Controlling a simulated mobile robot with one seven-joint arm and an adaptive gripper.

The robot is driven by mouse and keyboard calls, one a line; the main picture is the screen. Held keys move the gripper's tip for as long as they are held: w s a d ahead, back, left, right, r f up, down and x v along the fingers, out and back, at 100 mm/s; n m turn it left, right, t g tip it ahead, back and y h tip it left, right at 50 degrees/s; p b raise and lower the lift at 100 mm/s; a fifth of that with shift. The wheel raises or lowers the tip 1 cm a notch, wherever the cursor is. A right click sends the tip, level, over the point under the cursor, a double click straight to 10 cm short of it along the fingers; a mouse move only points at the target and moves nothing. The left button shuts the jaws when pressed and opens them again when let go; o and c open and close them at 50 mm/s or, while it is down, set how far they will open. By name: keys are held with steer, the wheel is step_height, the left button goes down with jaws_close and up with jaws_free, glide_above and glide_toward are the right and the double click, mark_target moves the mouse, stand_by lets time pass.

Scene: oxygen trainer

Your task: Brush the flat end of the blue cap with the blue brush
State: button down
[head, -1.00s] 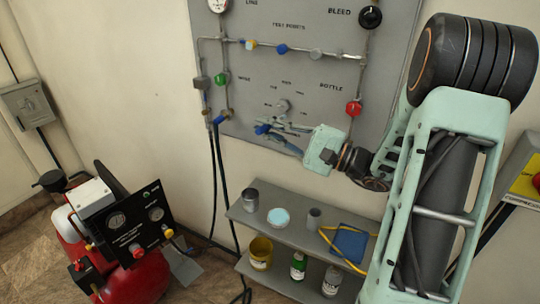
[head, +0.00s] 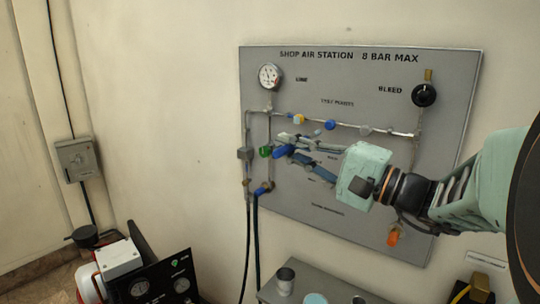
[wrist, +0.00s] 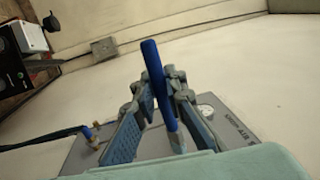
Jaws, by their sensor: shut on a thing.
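My gripper (head: 290,146) is shut on the blue brush (head: 282,153), in front of the grey panel. In the wrist view the brush's blue handle (wrist: 153,66) stands up between the fingers (wrist: 160,88). A blue cap (head: 330,125) sits on the horizontal pipe under the test points label, above and right of the fingertips in the head view. The brush and cap appear apart. The cap cannot be made out in the wrist view.
A yellow and blue fitting (head: 298,119) and a grey fitting (head: 366,130) flank the cap on the pipe. A green knob (head: 266,152) is near the brush tip. A gauge (head: 270,76) and black bleed knob (head: 424,95) are higher. A shelf (head: 330,286) stands below.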

steer(key=shift+w+d+p, duration=0.8)
steer(key=shift+w+d, duration=0.9)
steer(key=shift+w, duration=0.3)
steer(key=shift+w+d, duration=0.1)
steer(key=shift+w+d, duration=0.65)
steer(key=shift+w, duration=0.1)
steer(key=shift+a+f+b, duration=0.1)
steer(key=shift+b, duration=0.2)
